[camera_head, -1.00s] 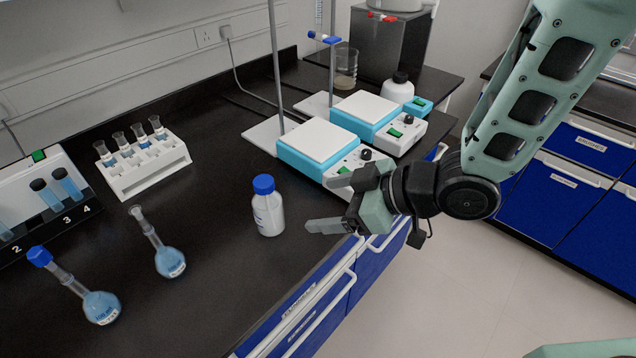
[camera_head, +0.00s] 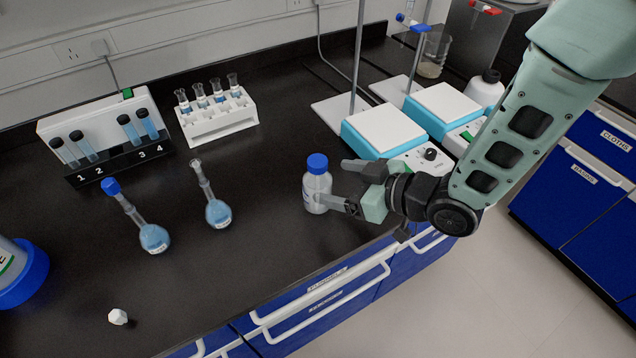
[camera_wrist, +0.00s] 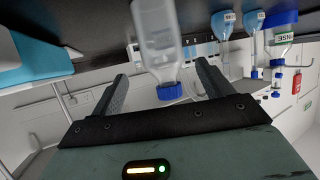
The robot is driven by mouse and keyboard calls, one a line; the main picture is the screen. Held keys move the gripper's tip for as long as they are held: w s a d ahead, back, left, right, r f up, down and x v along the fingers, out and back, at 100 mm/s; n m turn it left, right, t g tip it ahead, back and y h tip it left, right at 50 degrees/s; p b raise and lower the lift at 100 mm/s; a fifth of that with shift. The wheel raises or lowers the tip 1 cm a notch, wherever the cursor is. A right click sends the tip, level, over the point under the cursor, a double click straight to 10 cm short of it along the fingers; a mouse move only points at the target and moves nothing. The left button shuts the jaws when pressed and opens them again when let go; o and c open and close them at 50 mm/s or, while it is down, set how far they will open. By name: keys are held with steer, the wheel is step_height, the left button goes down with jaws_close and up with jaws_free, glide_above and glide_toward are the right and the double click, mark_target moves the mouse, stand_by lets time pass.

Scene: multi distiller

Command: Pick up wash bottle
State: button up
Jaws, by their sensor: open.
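The bottle that I take for the wash bottle (camera_head: 317,190) is small and whitish with a blue cap. It stands upright on the black bench, near the front edge. My gripper (camera_head: 338,184) is open and reaches in from the right, low over the bench. One fingertip overlaps the bottle's lower right side in the head view; the other is behind and to its right. In the wrist view, which is upside down, the bottle (camera_wrist: 158,45) shows between the two spread fingers (camera_wrist: 162,76). I cannot tell whether a finger touches it.
Two flasks of blue liquid (camera_head: 153,238) (camera_head: 218,213) stand to the left. Behind are a white vial rack (camera_head: 218,122) and two blue-and-white hotplates (camera_head: 385,130) (camera_head: 445,108). A blue-based container (camera_head: 22,275) is at the left edge; a white stopper (camera_head: 118,317) lies near the front.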

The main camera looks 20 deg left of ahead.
mark_target(329, 184)
steer(key=shift+s+f+p+x, duration=0.15)
steer(key=shift+p+x, duration=0.4)
steer(key=shift+x, duration=0.9)
steer(key=shift+s+f+p+x, duration=0.15)
steer(key=shift+p+x, duration=0.35)
steer(key=shift+x, duration=0.95)
steer(key=c, duration=0.9)
